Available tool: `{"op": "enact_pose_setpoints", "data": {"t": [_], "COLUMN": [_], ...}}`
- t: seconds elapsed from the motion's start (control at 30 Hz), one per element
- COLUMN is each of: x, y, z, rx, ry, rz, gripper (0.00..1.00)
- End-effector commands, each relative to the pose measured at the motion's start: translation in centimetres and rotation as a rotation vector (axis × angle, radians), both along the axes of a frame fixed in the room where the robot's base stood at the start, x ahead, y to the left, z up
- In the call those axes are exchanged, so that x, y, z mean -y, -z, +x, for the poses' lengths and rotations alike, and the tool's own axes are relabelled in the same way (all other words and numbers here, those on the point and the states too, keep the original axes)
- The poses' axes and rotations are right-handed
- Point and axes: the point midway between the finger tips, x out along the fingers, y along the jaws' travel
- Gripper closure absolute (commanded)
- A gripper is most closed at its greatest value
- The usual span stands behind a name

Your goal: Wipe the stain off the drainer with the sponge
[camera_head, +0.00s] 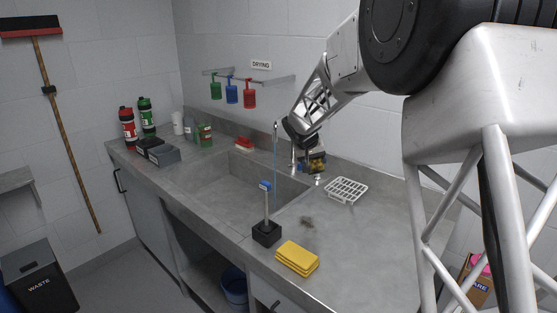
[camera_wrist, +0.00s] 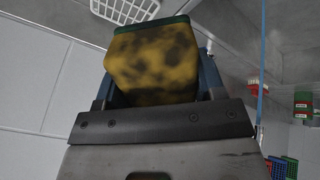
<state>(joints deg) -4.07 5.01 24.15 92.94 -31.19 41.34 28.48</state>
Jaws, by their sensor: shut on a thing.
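My gripper (camera_head: 310,157) is shut on a yellow sponge (camera_head: 316,166) with a green layer, above the counter near the wall behind the sink. In the wrist view the sponge (camera_wrist: 155,68) sits between the two blue-grey fingers and its yellow face carries dark blotches. The drainer (camera_head: 365,235) is the grey flat surface to the right of the basin. A dark brown stain (camera_head: 307,221) lies on it, in front of the sponge and apart from it.
A white wire rack (camera_head: 346,190) lies on the drainer, right of my gripper. Folded yellow cloths (camera_head: 298,257) and a black stand with a blue-topped rod (camera_head: 266,232) are near the front edge. The sink basin (camera_head: 250,180) is left. The drainer's right front is clear.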

Motion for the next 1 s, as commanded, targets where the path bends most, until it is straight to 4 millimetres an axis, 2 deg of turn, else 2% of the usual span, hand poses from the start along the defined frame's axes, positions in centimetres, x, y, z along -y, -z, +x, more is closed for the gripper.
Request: {"op": "enact_pose_setpoints", "data": {"t": [0.67,0.83,1.0], "x": [0.2,0.7,1.3], "y": [0.3,1.2,2.7], "z": [-0.5,-2.3,-5.4], "rx": [-0.013,-0.057,-0.125], "ry": [0.026,0.128,0.3], "rz": [0.011,0.058,0.147], "gripper": [0.56,0.56,0.56]}}
